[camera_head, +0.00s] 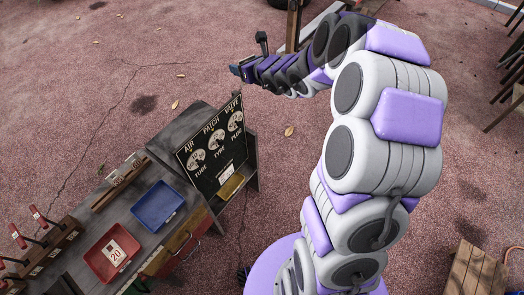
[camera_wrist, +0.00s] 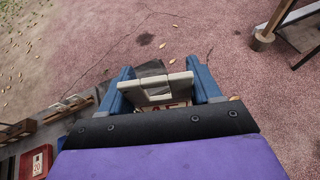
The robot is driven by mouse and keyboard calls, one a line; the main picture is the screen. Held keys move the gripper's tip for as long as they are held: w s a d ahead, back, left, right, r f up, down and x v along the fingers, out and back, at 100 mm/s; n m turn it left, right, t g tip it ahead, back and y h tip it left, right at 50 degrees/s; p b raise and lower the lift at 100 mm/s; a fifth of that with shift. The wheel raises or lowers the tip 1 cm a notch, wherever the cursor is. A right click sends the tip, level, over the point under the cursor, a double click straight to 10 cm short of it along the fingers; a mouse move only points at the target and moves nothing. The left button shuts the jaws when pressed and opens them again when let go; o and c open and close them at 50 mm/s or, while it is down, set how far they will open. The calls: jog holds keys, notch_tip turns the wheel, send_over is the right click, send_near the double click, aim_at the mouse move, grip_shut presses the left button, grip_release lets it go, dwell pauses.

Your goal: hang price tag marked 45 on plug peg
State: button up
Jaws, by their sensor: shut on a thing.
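My gripper (camera_head: 243,70) is raised out over open ground, beyond the cart and apart from the board. In the wrist view its blue fingers (camera_wrist: 164,84) are shut on a pale tag (camera_wrist: 155,88). Dark and reddish marks show low on the tag, partly cut off by my gripper's body, so I cannot read the full number. The black board (camera_head: 213,160) stands upright at the cart's end, with the words AIR, PATCH, VALVE, TUBE, TYRE and PLUG and three round pale discs. The PLUG word (camera_head: 237,135) is at the right, under the rightmost disc. Its peg is too small to make out.
The cart top (camera_head: 140,222) holds a blue tray (camera_head: 158,205), a red tray (camera_head: 110,252) with a card marked 20, a wooden rack (camera_head: 122,180) with pale cards, and several red-handled tools (camera_head: 38,216). Open ground surrounds my arm. Wooden furniture stands at the right edge.

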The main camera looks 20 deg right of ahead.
jog(key=w+d+f+n+g+y+b, duration=0.1)
jog(key=w+d+f, duration=0.1)
jog(key=f, duration=1.2)
jog(key=w+d+f+n+g+b, duration=0.1)
jog(key=d+f, duration=0.1)
jog(key=f, duration=1.1)
jog(key=s+a+f+n+g+y, duration=0.1)
jog(key=s+f, duration=0.2)
jog(key=f, duration=0.7)
jog(key=s+f+n, duration=0.1)
jog(key=s+f, duration=0.2)
jog(key=f, duration=0.7)
jog(key=shift+w+a+f+b, duration=0.2)
jog(key=shift+w+a+b, duration=0.3)
jog(key=shift+w+a, duration=0.55)
jog(key=shift+w+a+f+b, duration=0.15)
jog(key=shift+w+a+b, duration=0.4)
jog(key=shift+w+a, duration=0.45)
jog(key=shift+w+a+f+b, duration=0.2)
jog(key=shift+w+a+b, duration=0.3)
jog(key=shift+w+a, duration=0.9)
jog(key=shift+w, duration=0.25)
